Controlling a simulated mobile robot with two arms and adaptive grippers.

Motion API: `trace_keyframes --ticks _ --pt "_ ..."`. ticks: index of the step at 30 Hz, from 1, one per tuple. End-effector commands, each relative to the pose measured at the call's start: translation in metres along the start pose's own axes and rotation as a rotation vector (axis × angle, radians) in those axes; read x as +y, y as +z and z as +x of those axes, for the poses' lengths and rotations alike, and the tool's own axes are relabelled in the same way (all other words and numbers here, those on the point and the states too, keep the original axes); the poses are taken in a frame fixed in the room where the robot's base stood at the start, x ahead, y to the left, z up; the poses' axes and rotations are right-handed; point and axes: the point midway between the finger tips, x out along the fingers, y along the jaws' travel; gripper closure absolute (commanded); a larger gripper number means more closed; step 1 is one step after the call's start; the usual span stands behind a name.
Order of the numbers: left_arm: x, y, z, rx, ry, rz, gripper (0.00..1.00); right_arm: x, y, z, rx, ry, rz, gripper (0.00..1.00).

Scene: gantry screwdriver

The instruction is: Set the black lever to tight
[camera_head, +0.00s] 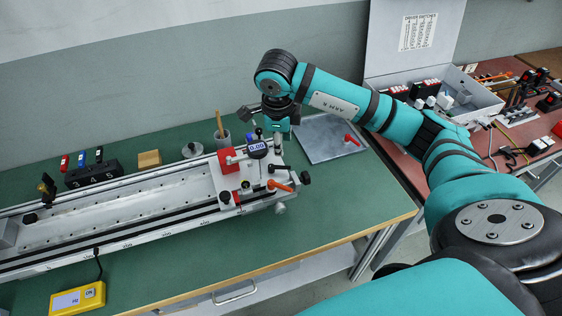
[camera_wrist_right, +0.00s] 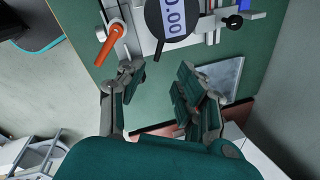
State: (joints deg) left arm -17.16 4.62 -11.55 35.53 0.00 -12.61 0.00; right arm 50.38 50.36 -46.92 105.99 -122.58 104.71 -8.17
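The measuring fixture (camera_head: 228,177) stands on the green bench with a round digital gauge (camera_head: 257,148) reading 0.00. Black handles show at its right end: one (camera_head: 277,141) behind the gauge, which also shows in the right wrist view (camera_wrist_right: 234,21), and one (camera_head: 304,178) beside the orange lever (camera_head: 281,186). I cannot tell which is the black lever or its setting. My right gripper (camera_wrist_right: 163,88) is open and empty, with its fingers apart just off the fixture's end. In the head view it hangs above and behind the gauge, partly hidden by its wrist. My left gripper is out of view.
A metal plate (camera_head: 325,138) with a red-handled part lies right of the fixture. A yellow meter (camera_head: 78,300) sits front left. The bench's front right is clear.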

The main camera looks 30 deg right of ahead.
Motion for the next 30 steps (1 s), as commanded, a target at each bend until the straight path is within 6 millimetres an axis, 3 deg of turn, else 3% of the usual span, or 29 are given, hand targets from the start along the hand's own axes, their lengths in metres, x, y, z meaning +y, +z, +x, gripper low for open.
trace_keyframes --ticks 9,15,21,29,30 --pt "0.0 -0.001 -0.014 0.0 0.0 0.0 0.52 0.001 0.001 0.069 0.0 0.005 0.0 0.65" --pt "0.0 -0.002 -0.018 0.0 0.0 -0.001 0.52 0.001 0.001 0.099 -0.001 0.004 0.0 0.65" --pt "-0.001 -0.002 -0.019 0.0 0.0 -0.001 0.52 0.001 0.001 0.112 -0.002 0.001 -0.001 0.65" --pt "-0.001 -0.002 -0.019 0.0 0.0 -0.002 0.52 0.001 0.001 0.113 -0.003 0.001 -0.001 0.65" --pt "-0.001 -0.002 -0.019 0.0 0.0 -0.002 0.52 0.001 0.001 0.113 -0.003 0.001 -0.001 0.7"
